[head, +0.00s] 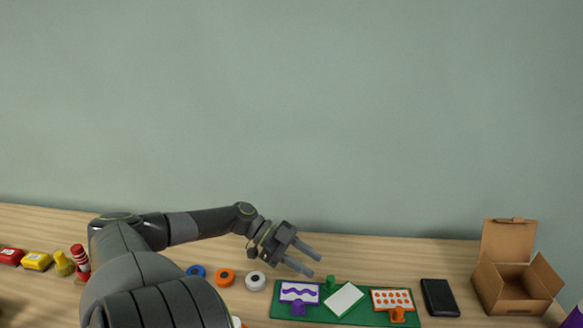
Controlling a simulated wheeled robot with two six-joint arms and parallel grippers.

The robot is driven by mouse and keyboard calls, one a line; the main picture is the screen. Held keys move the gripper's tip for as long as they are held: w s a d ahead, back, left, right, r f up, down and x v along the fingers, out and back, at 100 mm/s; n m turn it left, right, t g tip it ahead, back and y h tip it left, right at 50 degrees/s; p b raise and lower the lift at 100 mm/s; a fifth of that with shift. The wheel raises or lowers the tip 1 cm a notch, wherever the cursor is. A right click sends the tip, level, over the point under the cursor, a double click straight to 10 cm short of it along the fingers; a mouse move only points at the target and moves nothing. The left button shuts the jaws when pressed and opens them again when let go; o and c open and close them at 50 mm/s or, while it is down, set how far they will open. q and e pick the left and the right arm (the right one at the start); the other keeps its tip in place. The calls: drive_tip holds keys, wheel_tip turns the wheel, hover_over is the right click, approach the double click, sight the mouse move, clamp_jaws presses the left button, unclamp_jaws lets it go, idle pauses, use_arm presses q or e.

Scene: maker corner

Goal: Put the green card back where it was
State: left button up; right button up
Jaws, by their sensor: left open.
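A pale card with a thin green edge (344,300) lies turned at an angle on the green mat (352,321), between two other cards. Its face looks blank at this size. A small green piece (330,282) is just behind its left corner. A purple-edged card with a wavy line (299,292) is to its left, and an orange-edged card with dots (392,299) is to its right. My left gripper (314,263) is open and empty, above and behind the purple and pale cards. My right gripper is not in view.
A purple piece (298,309) and an orange piece (398,314) sit at the outer cards' front edges. A black phone-like slab (439,297) and an open cardboard box (514,289) are right. White (256,281), orange (224,278) and blue rings lie left.

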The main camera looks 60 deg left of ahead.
use_arm(q)
drive_tip(key=p+v, duration=0.1)
drive_tip(key=v, duration=0.4)
idle(0.5)
